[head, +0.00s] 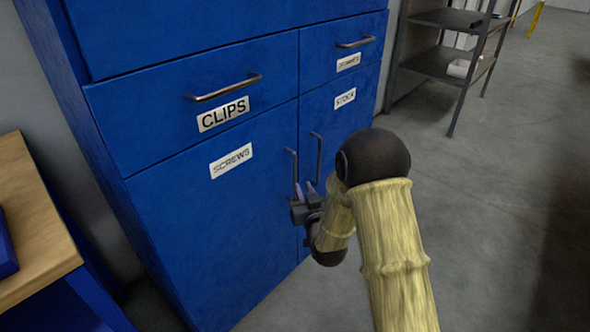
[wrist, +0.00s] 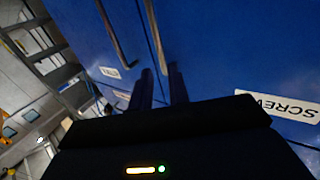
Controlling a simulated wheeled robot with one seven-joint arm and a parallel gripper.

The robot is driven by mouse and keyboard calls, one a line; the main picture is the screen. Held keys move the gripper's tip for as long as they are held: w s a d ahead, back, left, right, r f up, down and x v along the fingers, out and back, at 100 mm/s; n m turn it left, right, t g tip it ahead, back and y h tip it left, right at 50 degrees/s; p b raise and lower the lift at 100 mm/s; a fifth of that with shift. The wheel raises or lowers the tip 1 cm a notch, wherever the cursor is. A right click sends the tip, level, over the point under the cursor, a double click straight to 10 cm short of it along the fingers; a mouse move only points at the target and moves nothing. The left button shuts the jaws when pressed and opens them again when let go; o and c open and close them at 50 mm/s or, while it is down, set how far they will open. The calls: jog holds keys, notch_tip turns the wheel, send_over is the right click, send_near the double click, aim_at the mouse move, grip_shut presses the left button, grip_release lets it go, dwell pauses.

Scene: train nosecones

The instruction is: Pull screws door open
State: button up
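The blue screws door (head: 215,235) is shut, with a white SCREWS label (head: 231,161) at its upper left. Its thin upright metal handle (head: 292,166) is near the door's right edge. My gripper (head: 304,188) is at the lower part of this handle. In the wrist view, my two dark fingers (wrist: 160,70) are apart, and the lower end of the screws handle (wrist: 156,36) shows between their tips. No grip on it is visible. The SCREWS label also shows in the wrist view (wrist: 282,107).
The stock door (head: 340,125) and its upright handle (head: 317,155) are close on the right. The clips drawer (head: 190,95) is above. A wooden-topped bench (head: 35,220) stands at the left and a shelf rack (head: 440,65) behind right. Grey floor (head: 490,200) is open at the right.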

aim_at(296, 169)
jog(key=b+x, duration=0.1)
jog(key=x, duration=0.9)
jog(key=shift+w+a, duration=0.1)
jog(key=shift+w, duration=0.15)
jog(key=shift+c, duration=0.5)
grip_shut()
